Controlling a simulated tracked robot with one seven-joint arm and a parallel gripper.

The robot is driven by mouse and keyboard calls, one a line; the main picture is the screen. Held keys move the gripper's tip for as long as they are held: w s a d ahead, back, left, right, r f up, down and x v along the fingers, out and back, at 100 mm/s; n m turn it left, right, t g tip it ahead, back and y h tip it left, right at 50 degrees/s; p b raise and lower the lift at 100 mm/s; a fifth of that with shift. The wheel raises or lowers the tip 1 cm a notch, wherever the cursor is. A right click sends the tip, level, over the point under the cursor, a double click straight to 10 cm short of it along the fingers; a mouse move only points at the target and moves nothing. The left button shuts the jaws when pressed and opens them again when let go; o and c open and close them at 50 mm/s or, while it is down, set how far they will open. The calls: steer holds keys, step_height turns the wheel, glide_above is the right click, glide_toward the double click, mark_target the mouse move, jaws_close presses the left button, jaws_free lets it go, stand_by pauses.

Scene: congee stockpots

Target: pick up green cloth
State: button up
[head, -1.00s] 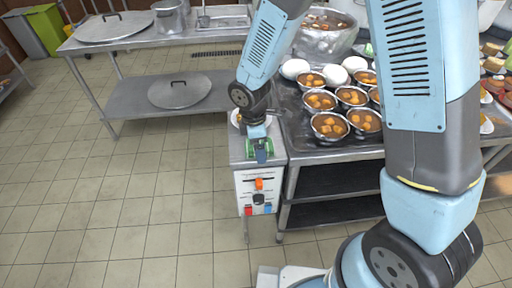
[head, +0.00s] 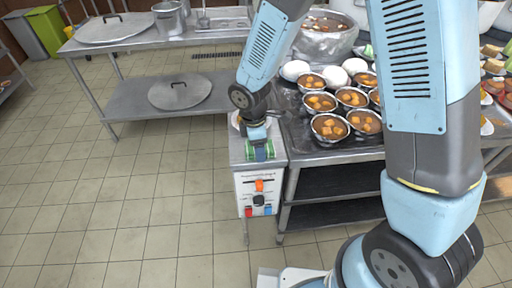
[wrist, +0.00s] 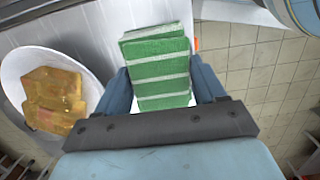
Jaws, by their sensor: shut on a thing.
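The green cloth (wrist: 160,68) is a folded green block with pale stripes. In the wrist view it sits between the two blue fingers of my gripper (wrist: 164,88), which touch its sides. In the head view the cloth (head: 265,153) shows at the fingertips of my gripper (head: 257,150), over the top of the metal control box (head: 241,156) near its front edge. My gripper is shut on the cloth. I cannot tell whether the cloth is clear of the surface.
A white bowl with brown food pieces (wrist: 52,100) is close left of my gripper in the wrist view. Several bowls of orange-brown food (head: 330,127) stand on the counter to the right. The tiled floor at left is clear.

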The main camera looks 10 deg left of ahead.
steer(key=shift+r, duration=0.45)
step_height(320, 180, up, 3)
steer(key=shift+f, duration=0.2)
steer(key=s+d+r, duration=0.6)
steer(key=s+r, duration=0.3)
steer(key=s, duration=0.3)
steer(key=shift+s+r, duration=0.25)
steer(key=shift+s, duration=0.1)
